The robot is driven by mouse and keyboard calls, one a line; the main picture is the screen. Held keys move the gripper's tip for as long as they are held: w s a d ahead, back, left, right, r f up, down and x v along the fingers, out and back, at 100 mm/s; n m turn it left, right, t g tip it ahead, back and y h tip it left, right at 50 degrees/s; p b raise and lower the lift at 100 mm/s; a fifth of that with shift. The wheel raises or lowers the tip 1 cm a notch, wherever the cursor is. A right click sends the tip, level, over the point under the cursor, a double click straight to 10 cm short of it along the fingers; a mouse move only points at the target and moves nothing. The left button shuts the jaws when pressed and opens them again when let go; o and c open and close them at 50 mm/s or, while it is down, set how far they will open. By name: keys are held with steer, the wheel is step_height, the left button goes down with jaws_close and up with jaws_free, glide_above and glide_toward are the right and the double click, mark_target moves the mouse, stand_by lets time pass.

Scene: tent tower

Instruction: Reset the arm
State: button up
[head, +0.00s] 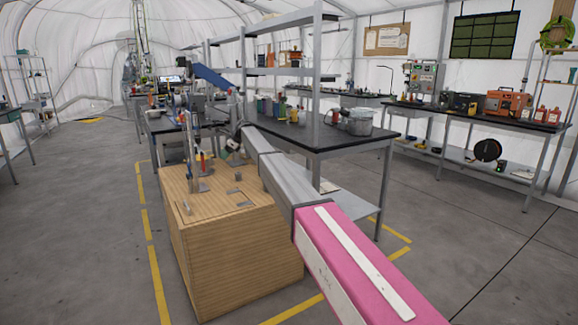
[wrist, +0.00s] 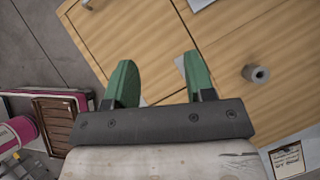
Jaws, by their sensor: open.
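My gripper (wrist: 160,82) shows in the wrist view with two green fingers spread apart and nothing between them. It is above a light wooden box top (wrist: 225,40). A small grey cylinder (wrist: 256,74) is on that top to the right of the fingers. In the head view my arm, pink and grey, reaches from the lower right toward the wooden box (head: 235,255). The gripper is near the back of the box there, small and hard to make out. Slim upright items, one with a red part (head: 201,163), are on the box top.
Another bench (head: 475,118) with an orange case (head: 507,102) is along the right wall. Yellow floor lines (head: 157,285) surround the box. Open floor (head: 80,220) is at the left.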

steer(key=s+d+f+n+h, duration=0.1)
steer(key=s+d+f+n, duration=0.1)
steer(key=s+d+f, duration=0.65)
steer(key=s+d+f+n+t+h, duration=0.1)
steer(key=s+d+f+n+h, duration=0.15)
steer(key=s+d+f, duration=0.6)
steer(key=s+d+f+n, duration=0.3)
steer(key=s+d+f, duration=0.2)
steer(key=s+d, duration=0.65)
steer(key=s+d+f+n+h, duration=0.1)
steer(key=s+d+f+n, duration=0.1)
steer(key=s+d, duration=0.6)
steer(key=s+d+f+n+h, duration=0.1)
steer(key=s+d+n, duration=0.3)
steer(key=s+d, duration=0.4)
steer(key=s+d+f+n+h, duration=0.2)
steer(key=s+d, duration=0.6)
steer(key=s, duration=0.7)
step_height(320, 180, down, 2)
steer(key=shift+s+n, duration=0.15)
steer(key=shift+n, duration=0.3)
